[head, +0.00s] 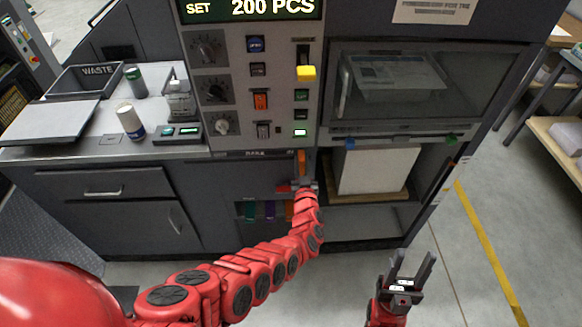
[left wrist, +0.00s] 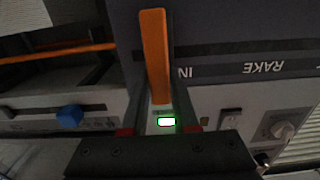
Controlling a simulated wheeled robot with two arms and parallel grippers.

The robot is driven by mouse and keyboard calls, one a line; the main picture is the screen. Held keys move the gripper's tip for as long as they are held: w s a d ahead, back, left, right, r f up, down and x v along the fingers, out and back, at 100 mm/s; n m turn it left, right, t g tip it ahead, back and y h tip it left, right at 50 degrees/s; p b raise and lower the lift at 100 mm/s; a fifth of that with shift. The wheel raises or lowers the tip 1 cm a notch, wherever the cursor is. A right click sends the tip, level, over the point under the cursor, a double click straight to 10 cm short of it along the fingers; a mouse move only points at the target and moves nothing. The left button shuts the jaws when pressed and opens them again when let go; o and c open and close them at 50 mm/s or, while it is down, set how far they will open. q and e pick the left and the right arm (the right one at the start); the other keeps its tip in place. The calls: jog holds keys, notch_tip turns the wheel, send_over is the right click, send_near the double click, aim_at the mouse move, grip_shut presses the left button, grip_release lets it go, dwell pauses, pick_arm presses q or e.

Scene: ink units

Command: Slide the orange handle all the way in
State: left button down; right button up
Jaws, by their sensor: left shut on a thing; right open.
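The orange handle (head: 302,162) is an upright strip on the front of the grey machine, just under the control panel's lower edge. In the left wrist view the orange handle (left wrist: 155,55) is a long bar beside an upside-down label ending in "IN". My left gripper (head: 305,186) is at the handle's lower part; in the left wrist view its fingers (left wrist: 160,103) stand on both sides of the handle's near end, shut on it. Part of the handle is hidden by my gripper in the head view. My right gripper (head: 410,270) is open and empty, low at the right above the floor.
A paper stack (head: 376,170) stands in the open bay right of the handle. Coloured items (head: 250,209) sit in a recess left of my left wrist. A counter (head: 75,142) with a waste bin (head: 85,80) is at left.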

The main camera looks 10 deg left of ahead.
pick_arm(q)
jog(key=shift+w+d, duration=0.2)
jog(key=shift+d, duration=0.75)
jog(key=shift+d, duration=0.1)
jog(key=c, duration=1)
grip_release()
jog(key=o, duration=0.3)
jog(key=shift+w+d, duration=0.1)
jog(key=shift+w, duration=0.05)
